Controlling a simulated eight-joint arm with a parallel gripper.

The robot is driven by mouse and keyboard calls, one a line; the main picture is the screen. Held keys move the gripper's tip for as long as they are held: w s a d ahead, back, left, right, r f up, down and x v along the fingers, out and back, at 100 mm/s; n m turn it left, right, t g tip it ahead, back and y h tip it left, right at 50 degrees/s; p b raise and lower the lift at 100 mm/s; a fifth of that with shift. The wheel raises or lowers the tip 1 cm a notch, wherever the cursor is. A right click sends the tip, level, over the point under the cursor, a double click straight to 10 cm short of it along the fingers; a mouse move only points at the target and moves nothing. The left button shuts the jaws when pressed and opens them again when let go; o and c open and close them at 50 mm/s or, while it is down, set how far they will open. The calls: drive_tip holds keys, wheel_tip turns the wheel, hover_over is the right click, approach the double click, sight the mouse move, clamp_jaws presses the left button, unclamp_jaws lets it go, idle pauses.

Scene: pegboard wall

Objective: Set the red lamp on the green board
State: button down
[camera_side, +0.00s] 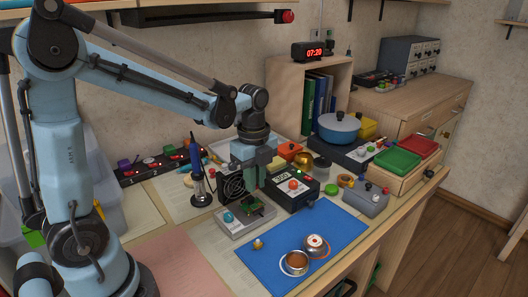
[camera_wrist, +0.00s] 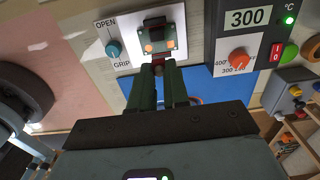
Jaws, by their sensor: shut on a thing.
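My gripper (camera_side: 262,185) points down over the white board holder and is shut on a small dark red piece, which I take for the red lamp (camera_wrist: 158,69). The lamp shows between the fingertips (camera_wrist: 158,75) in the wrist view, largely covered by them; I cannot make it out in the side view. The green board (camera_side: 252,209) sits on the holder (camera_side: 232,225), with two copper-coloured spots on it in the wrist view (camera_wrist: 158,36). The fingertips appear close to the board's near edge in the wrist view. I cannot tell whether the lamp touches the board.
A black soldering station (camera_side: 293,196) with an orange-red dial stands right of the holder. A black fan (camera_side: 231,188) and a soldering iron (camera_side: 196,158) stand behind left. A pink mat (camera_side: 172,262) lies at front left.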

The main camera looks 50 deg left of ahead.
sight(255, 207)
drive_tip(key=shift+f, duration=2.2)
drive_tip(key=shift+f, duration=0.55)
drive_tip(key=c, duration=1)
unclamp_jaws()
drive_tip(key=shift+c, duration=0.2)
drive_tip(key=shift+r, duration=0.15)
drive_tip(key=shift+r, duration=2.85)
